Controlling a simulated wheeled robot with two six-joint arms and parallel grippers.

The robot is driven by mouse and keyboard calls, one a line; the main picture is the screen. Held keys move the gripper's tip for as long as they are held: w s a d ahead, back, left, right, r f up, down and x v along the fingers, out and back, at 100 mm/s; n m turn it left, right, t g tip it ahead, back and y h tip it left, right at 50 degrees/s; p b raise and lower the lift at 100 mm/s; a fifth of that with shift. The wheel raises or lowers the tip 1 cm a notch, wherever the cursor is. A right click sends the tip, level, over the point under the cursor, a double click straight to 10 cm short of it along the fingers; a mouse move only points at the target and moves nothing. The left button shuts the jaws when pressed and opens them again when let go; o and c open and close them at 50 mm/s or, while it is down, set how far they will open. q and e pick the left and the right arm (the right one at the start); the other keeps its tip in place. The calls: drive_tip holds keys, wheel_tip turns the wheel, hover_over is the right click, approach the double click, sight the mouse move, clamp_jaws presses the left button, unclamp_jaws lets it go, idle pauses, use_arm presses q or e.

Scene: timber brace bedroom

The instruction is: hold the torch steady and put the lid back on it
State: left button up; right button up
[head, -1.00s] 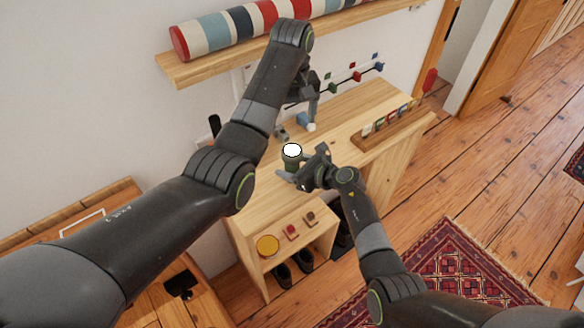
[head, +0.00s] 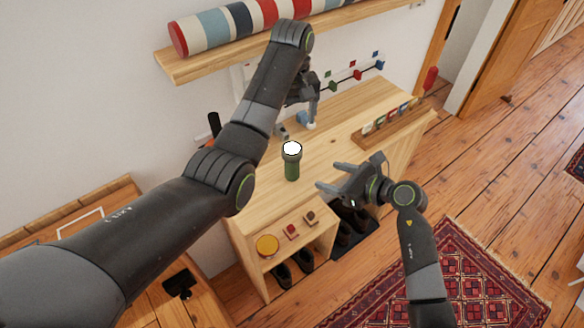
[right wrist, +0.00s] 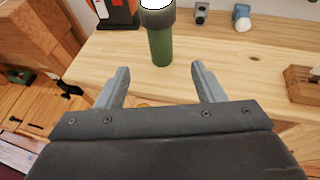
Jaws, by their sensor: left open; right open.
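The torch (head: 291,169) stands upright on the wooden cabinet top, with a green body, a dark wider head and a bright white round top. I cannot tell whether that white top is a lid or the lens. In the right wrist view the torch (right wrist: 160,47) stands ahead, between the lines of the fingers. My right gripper (head: 330,176) is open and empty, to the right of the torch and apart from it. My left gripper (head: 313,106) is open above the back of the cabinet, near a small blue and white piece (head: 304,118); its fingers are partly hidden. No separate lid is clearly identifiable.
A small grey piece (right wrist: 201,14) lies behind the torch. A wooden rack with coloured cards (head: 388,124) stands at the right of the cabinet top (head: 340,118). A shelf with a striped roll (head: 240,22) hangs above. The cabinet top's middle is clear.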

drive_tip(key=shift+v, duration=1.4)
